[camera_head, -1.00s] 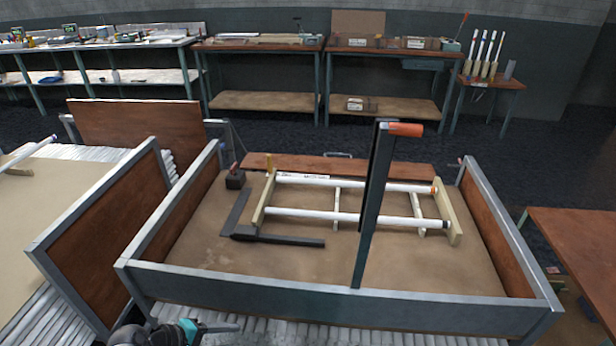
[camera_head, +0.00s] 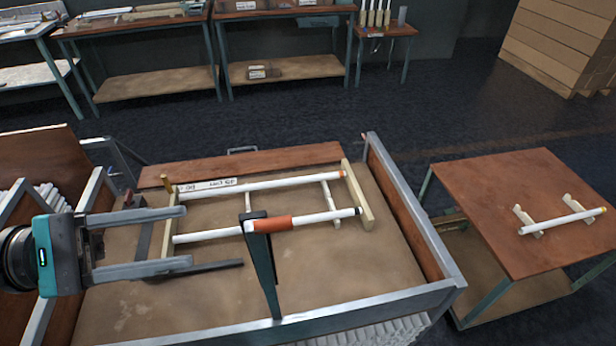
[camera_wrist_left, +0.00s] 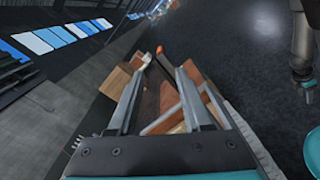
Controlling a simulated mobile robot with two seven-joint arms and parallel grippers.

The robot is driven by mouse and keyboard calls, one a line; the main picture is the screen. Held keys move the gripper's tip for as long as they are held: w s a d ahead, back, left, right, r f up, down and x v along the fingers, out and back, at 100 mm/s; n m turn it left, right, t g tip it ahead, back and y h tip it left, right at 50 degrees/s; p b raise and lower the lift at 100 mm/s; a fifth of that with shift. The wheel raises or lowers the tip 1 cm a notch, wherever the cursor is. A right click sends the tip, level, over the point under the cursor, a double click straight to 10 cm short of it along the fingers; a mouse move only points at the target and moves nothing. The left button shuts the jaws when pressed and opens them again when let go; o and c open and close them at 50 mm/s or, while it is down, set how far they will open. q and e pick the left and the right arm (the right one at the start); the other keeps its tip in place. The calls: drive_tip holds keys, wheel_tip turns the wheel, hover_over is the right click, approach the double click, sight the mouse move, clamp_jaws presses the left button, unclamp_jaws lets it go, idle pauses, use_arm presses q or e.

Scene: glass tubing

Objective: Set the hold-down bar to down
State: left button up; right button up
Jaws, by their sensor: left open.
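The hold-down bar (camera_head: 262,268) is a dark lever with an orange grip (camera_head: 272,224) at its top. It stands up from near the crate's front wall, raised above the glass tubing rack (camera_head: 362,200). My left gripper (camera_head: 187,237) is open and empty, to the left of the orange grip and apart from it, fingers pointing right towards it. In the left wrist view the orange grip (camera_wrist_left: 159,49) shows beyond the gap between the open fingers (camera_wrist_left: 160,82). My right gripper is not seen in the head view.
The crate's front wall (camera_head: 370,305) and right wall (camera_head: 400,205) surround the rack. Two white tubes (camera_head: 250,184) lie across it. A side table (camera_head: 500,190) at the right holds another tube on supports. Benches stand behind, with open dark floor between.

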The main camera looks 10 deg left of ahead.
sight(263, 225)
use_arm(q)
drive_tip(key=p+x, duration=0.2)
drive_tip(key=x, duration=1.1)
drive_tip(key=shift+s+d+r+p, duration=0.1)
drive_tip(key=shift+d+p, duration=0.05)
drive_tip(key=shift+p, duration=0.15)
drive_tip(key=shift+x, duration=0.9)
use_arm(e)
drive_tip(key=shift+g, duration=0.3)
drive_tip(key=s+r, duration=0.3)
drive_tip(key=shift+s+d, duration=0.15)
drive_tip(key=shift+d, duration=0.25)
use_arm(q)
drive_tip(key=shift+f, duration=0.2)
clamp_jaws()
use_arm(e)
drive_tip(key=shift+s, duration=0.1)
use_arm(q)
drive_tip(key=shift+s+f, duration=0.1)
drive_tip(key=shift+f, duration=0.1)
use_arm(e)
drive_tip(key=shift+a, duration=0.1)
